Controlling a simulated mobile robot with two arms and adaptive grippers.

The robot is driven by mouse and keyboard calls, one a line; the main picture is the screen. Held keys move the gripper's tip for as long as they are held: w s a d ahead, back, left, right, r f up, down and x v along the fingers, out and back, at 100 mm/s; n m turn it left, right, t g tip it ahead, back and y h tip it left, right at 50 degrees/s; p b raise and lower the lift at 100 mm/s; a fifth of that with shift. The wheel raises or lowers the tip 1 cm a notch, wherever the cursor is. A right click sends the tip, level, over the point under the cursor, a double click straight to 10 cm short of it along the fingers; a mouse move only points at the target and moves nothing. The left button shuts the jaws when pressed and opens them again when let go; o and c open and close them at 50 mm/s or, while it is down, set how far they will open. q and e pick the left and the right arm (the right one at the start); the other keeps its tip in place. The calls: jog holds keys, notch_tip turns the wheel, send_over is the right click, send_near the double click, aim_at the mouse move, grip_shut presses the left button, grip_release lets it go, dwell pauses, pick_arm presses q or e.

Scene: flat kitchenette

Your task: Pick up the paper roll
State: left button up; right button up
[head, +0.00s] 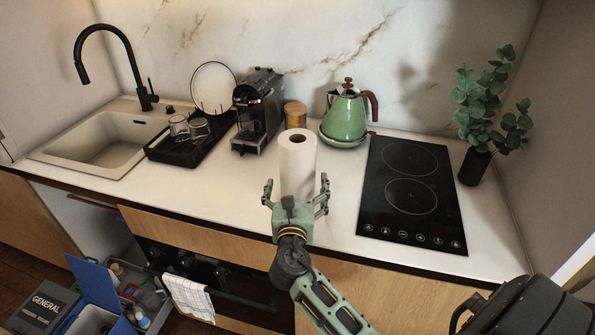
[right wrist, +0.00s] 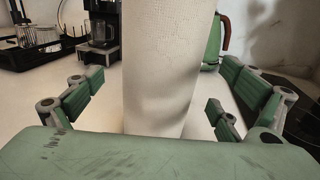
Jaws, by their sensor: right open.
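The white paper roll (head: 297,163) stands upright on the white counter in the middle of the head view. My right gripper (head: 296,190) is open at the near side of the roll, with one finger to its left and one to its right. In the right wrist view the roll (right wrist: 165,65) fills the middle, between the spread green fingers (right wrist: 158,100). Gaps show between the fingers and the roll on both sides. The roll's lower part is partly hidden by the gripper in the head view. My left gripper is not in view.
A green kettle (head: 345,116) and a small jar (head: 295,115) stand behind the roll. A coffee machine (head: 257,112) and a drying rack (head: 170,153) are to the left. The black cooktop (head: 411,193) is to the right.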

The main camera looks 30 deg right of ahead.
aim_at(298, 161)
jog(key=x, duration=0.4)
jog(key=shift+w+d+f+p, duration=0.1)
jog(key=shift+f+p, duration=0.05)
jog(key=shift+p, duration=0.2)
jog(key=shift+c, duration=0.7)
jog(key=c, duration=1.2)
jog(key=s+d+r, duration=0.1)
jog(key=s+r, duration=0.2)
jog(key=s+d+r, duration=0.2)
jog(key=s+r, duration=0.2)
jog(key=s+d+r, duration=0.2)
jog(key=s+r, duration=0.1)
jog(key=r, duration=0.1)
jog(key=shift+s, duration=0.3)
